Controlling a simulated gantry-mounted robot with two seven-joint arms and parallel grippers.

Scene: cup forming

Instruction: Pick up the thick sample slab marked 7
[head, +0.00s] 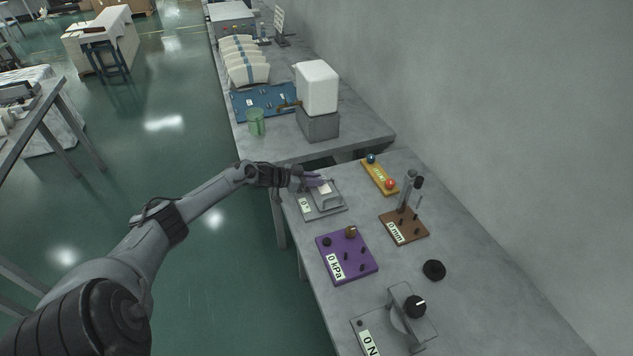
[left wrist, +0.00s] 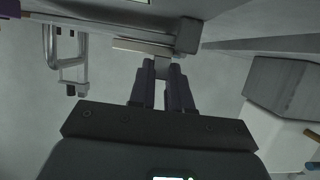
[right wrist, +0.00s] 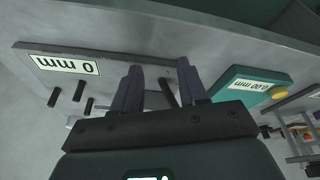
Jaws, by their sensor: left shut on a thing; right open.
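My left gripper (head: 314,183) reaches over the grey device (head: 322,211) with a frame on it, near the table's left edge. A small pale slab (head: 326,188) shows at its fingertips; no number on it can be read. In the left wrist view the left fingers (left wrist: 163,66) are close together, shut on a small grey piece below a pale, edge-on slab (left wrist: 140,46). Whether piece and slab are one thing, and whether it is lifted, I cannot tell. My right gripper (right wrist: 158,82) is open and empty, in the right wrist view only.
A purple 0 kPa plate (head: 346,268), a brown plate (head: 403,235) and a yellow tray with balls (head: 376,177) are near the left hand. A black knob (head: 434,270) lies right. A teal device (right wrist: 248,86) is beside the right fingers.

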